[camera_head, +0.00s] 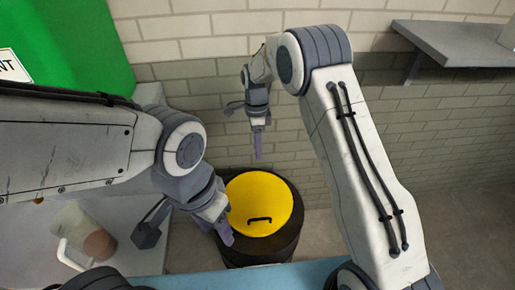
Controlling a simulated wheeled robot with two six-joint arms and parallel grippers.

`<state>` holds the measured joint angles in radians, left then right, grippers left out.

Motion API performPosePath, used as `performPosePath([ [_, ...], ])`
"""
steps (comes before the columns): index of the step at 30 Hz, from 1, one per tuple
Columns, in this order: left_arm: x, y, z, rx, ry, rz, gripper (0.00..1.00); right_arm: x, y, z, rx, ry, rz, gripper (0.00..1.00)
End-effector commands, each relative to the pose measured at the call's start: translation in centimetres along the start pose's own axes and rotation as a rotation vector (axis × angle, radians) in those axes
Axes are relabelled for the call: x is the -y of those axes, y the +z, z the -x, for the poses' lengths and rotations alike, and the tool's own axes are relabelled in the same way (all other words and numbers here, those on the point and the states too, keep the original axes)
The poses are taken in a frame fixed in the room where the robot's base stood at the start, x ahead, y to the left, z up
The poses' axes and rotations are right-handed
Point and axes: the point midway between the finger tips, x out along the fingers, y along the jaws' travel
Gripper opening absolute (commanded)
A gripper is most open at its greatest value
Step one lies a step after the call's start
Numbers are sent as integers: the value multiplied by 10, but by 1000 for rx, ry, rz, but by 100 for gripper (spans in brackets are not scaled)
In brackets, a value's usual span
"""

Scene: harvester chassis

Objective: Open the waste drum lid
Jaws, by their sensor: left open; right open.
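The waste drum (262,248) is a dark, round drum standing near the brick wall. Its yellow lid (265,195) lies flat on top, with a small black handle (259,219) near the front edge. My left gripper (224,232) is open and empty at the lid's left front edge, left of the handle; I cannot tell whether it touches the lid. My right gripper (257,145) is open and empty, pointing down above and behind the lid, near the wall.
A light counter (120,215) with a clear jug (82,232) stands at the left. A green box (70,40) is above it. A blue surface (200,280) runs along the front. A grey shelf (460,45) hangs at the upper right. Bare floor (460,230) lies at the right.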

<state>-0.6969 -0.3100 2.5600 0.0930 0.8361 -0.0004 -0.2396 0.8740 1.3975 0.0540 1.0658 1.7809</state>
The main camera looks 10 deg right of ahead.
Motion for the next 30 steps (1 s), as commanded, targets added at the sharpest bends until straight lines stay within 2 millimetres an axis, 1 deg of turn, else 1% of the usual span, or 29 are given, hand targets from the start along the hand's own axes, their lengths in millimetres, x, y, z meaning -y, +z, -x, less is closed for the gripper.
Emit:
performPosePath([
  [7,0,0,0,0,0,0,50,-1,1,1,0,-1,7,45],
  [9,0,0,0,0,0,0,50,-6,4,7,0,-7,45,45],
  [11,0,0,0,0,0,0,50,-17,11,17,0,-17,121,45],
  [14,0,0,0,0,0,0,50,-48,26,42,-5,-42,338,45],
  [15,0,0,0,0,0,0,50,-66,33,53,-8,-54,450,45],
  [17,0,0,0,0,0,0,50,-95,41,67,-15,-73,632,45],
  [18,0,0,0,0,0,0,50,-115,45,76,-21,-85,756,45],
  [20,0,0,0,0,0,0,50,-146,50,86,-31,-104,941,45],
  [21,0,0,0,0,0,0,50,-167,51,91,-40,-116,1064,45],
  [23,0,0,0,0,0,0,50,-198,51,96,-54,-135,1248,45],
  [24,0,0,0,0,0,0,50,-219,49,98,-65,-146,1371,45],
  [26,0,0,0,0,0,0,50,-248,45,98,-83,-162,1549,45],
  [27,0,0,0,0,0,0,50,-266,41,96,-96,-172,1661,45],
  [30,0,0,0,0,0,0,50,-302,31,90,-126,-192,1899,45],
])
